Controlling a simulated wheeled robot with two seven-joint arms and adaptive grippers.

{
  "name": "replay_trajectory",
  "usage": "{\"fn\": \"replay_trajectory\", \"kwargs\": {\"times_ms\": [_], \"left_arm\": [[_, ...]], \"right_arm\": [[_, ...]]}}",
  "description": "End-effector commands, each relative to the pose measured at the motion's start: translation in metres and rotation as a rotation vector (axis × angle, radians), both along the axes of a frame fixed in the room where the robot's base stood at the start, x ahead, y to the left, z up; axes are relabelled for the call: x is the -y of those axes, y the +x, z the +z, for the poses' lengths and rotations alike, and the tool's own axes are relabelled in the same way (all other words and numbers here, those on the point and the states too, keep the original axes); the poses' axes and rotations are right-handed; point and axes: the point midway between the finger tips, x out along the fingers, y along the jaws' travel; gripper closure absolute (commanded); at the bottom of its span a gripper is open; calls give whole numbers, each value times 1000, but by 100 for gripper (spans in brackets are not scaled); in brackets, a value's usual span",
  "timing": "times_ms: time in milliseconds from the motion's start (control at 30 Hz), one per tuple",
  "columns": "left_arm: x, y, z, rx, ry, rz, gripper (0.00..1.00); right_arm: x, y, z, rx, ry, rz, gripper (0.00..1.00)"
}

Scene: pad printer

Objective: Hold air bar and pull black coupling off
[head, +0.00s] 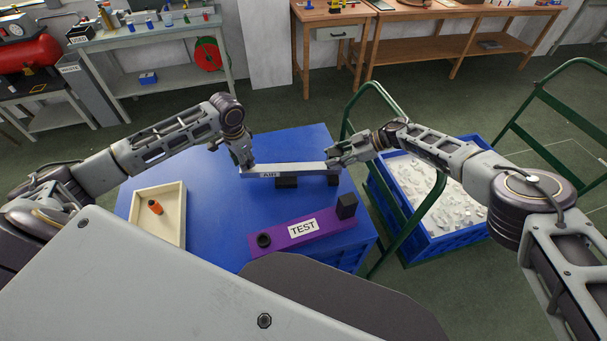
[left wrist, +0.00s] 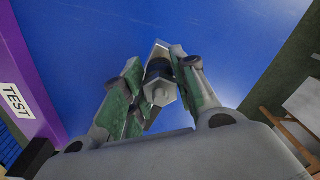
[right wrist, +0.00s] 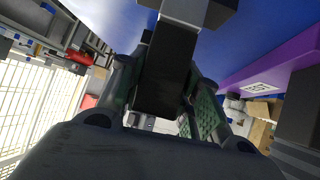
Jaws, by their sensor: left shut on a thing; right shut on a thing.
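The grey air bar (head: 285,171), labelled AIR, lies across the blue table on dark supports (head: 287,183). My left gripper (head: 243,163) is at the bar's left end. In the left wrist view its green-padded fingers close around the black coupling (left wrist: 160,70), a dark ring with a grey metal piece beside it. My right gripper (head: 336,157) is at the bar's right end. The coupling is mostly hidden in the head view.
A shallow cream tray (head: 146,215) holds an orange-and-black part (head: 154,207) at left. A purple TEST fixture (head: 272,240) with dark fittings lies nearer me. A blue crate (head: 432,238) of pale pieces and a green-framed cart (head: 376,95) stand right. Table between bar and fixture is clear.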

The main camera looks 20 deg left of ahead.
Motion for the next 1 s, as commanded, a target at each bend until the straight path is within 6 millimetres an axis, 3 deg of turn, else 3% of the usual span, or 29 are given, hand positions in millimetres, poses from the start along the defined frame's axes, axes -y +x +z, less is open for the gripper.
{"fn": "replay_trajectory", "kwargs": {"times_ms": [100, 1000], "left_arm": [[4, 0, -1, 0, -7, -5, 100], [5, 0, 5, 4, -11, -7, 100]], "right_arm": [[2, -2, -8, 2, -10, 2, 100], [1, -3, -8, 2, -8, 3, 100]]}}
